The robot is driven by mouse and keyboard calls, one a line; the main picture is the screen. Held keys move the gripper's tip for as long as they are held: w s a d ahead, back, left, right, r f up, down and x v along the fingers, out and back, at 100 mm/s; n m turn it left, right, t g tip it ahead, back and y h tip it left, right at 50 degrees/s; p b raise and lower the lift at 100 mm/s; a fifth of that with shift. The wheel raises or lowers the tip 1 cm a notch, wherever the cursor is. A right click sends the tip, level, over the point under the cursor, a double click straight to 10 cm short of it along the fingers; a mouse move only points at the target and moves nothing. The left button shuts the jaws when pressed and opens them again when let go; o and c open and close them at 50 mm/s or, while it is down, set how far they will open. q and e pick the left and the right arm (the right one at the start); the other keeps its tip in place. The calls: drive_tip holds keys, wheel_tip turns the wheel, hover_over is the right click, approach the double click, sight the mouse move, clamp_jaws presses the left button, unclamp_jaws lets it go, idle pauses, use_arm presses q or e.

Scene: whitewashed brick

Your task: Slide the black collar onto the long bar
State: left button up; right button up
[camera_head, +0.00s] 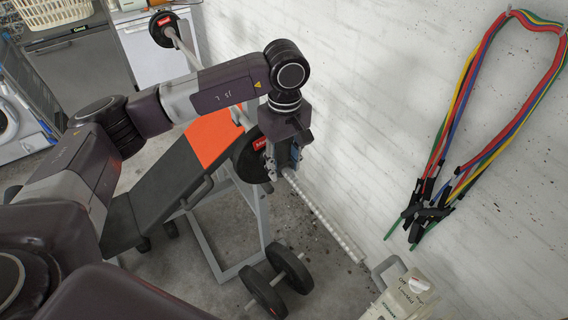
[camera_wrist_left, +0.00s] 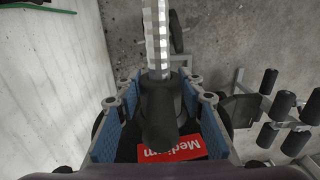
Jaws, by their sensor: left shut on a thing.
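The long bar (camera_head: 325,220) is a pale, ridged metal rod. It sticks out to the lower right from a black weight plate on the bench rack, and shows in the wrist view (camera_wrist_left: 156,38) running up out of the picture. The black collar (camera_wrist_left: 161,108) sits at the lower visible end of the bar in the wrist view and appears to be around it. My left gripper (camera_head: 284,165) is shut on the collar, its blue-padded fingers either side in the wrist view (camera_wrist_left: 160,118). The gripper mostly hides the collar in the head view. My right gripper is not in view.
The black plate (camera_head: 249,157) with a red label is close beside the gripper. The orange and black bench (camera_head: 150,195) lies to the left. A dumbbell (camera_head: 278,282) is on the floor. Resistance bands (camera_head: 455,125) hang on the white brick wall at right.

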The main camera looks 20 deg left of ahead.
sight(284, 143)
use_arm(q)
drive_tip(key=o, duration=1.5)
wheel_tip(284, 143, up, 12)
drive_tip(key=shift+s+d+r, duration=0.1)
